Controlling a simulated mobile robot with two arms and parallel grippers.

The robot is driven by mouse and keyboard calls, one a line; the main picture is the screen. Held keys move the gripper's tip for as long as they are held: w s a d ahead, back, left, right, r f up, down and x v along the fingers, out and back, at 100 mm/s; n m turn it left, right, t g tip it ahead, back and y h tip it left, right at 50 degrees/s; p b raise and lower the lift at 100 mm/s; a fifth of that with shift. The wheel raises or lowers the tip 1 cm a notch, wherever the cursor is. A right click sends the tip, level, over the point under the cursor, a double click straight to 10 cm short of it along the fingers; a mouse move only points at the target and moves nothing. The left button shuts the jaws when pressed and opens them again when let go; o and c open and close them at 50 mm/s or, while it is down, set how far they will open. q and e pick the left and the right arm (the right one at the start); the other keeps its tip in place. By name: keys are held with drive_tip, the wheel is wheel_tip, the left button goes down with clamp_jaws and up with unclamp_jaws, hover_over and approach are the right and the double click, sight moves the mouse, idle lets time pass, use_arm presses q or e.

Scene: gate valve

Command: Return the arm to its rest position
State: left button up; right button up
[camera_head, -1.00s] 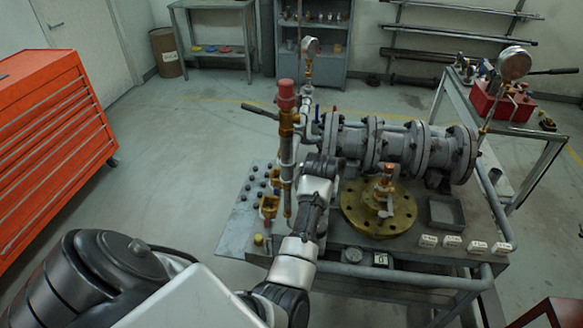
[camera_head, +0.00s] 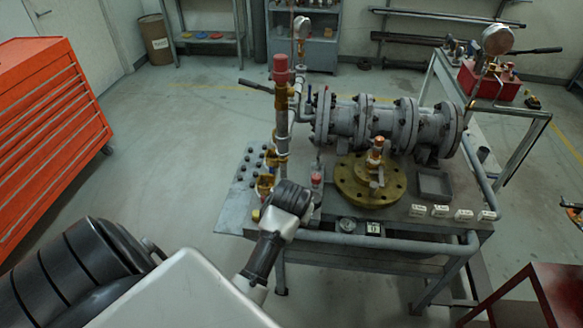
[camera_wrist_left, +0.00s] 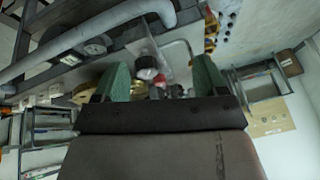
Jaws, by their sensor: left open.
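My left arm comes in from the lower left in the head view, and its dark wrist (camera_head: 292,197) is over the near left edge of the workbench (camera_head: 232,215). The fingers are hidden there behind the wrist. In the left wrist view my left gripper (camera_wrist_left: 162,75) shows two green fingers wide apart, with nothing held between them. The grey flanged valve assembly (camera_head: 388,130) lies on the bench, beyond and right of the wrist. My right gripper is not in view.
A brass flange (camera_head: 350,186) lies on the bench, right of the wrist. A red-capped upright pipe (camera_head: 281,110) stands just beyond the wrist. A grey rail (camera_head: 390,243) runs along the near edge. An orange tool cabinet (camera_head: 45,140) stands left, with open floor between.

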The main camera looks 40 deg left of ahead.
use_arm(q)
drive_tip(key=shift+s, duration=0.1)
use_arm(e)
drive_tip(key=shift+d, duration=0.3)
use_arm(q)
drive_tip(key=s+d+f+m+g+h+b, duration=0.15)
drive_tip(key=s+d+f, duration=0.25)
drive_tip(key=f, duration=0.9)
drive_tip(key=s+d+f+m+t, duration=0.1)
drive_tip(key=s+d+f+m, duration=0.2)
drive_tip(key=f, duration=0.9)
drive_tip(key=s+d+f, duration=0.1)
drive_tip(key=s+f, duration=0.4)
drive_tip(key=s, duration=0.5)
drive_tip(key=s+d+f+m+g+h, duration=0.1)
drive_tip(key=s+f, duration=0.5)
drive_tip(key=s, duration=0.4)
drive_tip(key=s+d+f+g+b, duration=0.1)
drive_tip(key=s+f, duration=0.5)
drive_tip(key=s, duration=0.4)
drive_tip(key=shift+s+f+h, duration=0.2)
drive_tip(key=shift+h, duration=0.15)
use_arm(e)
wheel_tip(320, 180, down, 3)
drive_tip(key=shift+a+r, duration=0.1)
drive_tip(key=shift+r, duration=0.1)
use_arm(q)
drive_tip(key=shift+d+m+g, duration=0.1)
drive_tip(key=shift+m+g, duration=0.15)
